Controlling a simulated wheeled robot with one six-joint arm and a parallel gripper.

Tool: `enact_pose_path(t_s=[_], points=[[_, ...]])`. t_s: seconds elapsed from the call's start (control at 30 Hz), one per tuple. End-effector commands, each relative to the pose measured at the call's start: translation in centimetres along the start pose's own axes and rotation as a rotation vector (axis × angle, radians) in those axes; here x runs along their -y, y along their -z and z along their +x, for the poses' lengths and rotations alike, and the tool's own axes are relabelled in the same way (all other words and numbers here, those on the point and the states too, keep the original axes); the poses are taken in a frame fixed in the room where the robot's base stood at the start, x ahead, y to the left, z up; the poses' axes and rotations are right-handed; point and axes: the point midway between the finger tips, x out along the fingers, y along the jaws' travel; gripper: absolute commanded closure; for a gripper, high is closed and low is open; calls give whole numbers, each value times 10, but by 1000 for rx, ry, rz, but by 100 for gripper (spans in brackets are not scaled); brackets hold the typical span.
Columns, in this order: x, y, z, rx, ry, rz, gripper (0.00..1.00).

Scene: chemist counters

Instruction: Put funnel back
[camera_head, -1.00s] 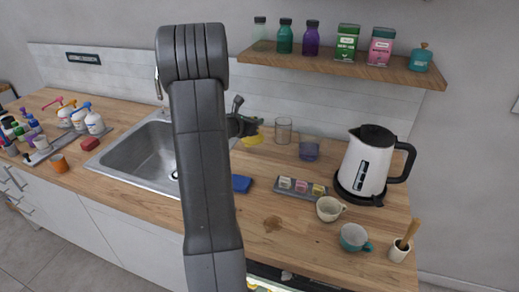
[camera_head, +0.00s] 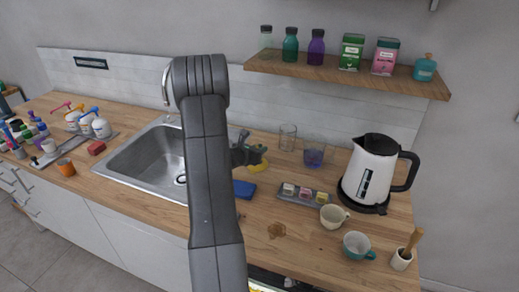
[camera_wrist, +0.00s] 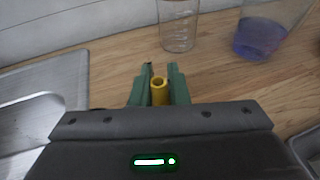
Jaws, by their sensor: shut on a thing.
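My gripper (camera_head: 251,156) is shut on the yellow funnel (camera_head: 258,166), just right of the sink's back right corner. In the wrist view the green fingers (camera_wrist: 159,88) stand on both sides of the funnel's yellow stem (camera_wrist: 160,93), whose open round end shows. The rest of the funnel is hidden there by my gripper. In the head view its yellow body shows low, below the fingers, close to the counter. I cannot tell whether it touches the wood.
A clear glass (camera_head: 288,137) and a glass of blue-purple liquid (camera_head: 314,156) stand right of my gripper. The sink (camera_head: 150,165) lies left, a blue sponge (camera_head: 243,189) in front. A kettle (camera_head: 371,172), small tray (camera_head: 292,198) and cups stand further right. A shelf (camera_head: 300,70) hangs above.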

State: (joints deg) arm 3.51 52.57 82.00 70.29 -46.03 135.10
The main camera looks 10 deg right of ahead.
Motion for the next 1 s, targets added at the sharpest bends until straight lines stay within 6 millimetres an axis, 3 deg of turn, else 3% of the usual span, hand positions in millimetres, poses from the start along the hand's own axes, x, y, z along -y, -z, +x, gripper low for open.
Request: enact_pose_path(t_s=[0.17, 0.2, 0.3, 0.73, 1.0], points=[[0, 4, 1, 0, 0, 0, 100], [0, 2, 1, 0, 1, 0, 80], [0, 2, 1, 0, 1, 0, 64], [0, -1, -3, 0, -1, 0, 64], [-1, 2, -55, 2, -4, 1, 64]])
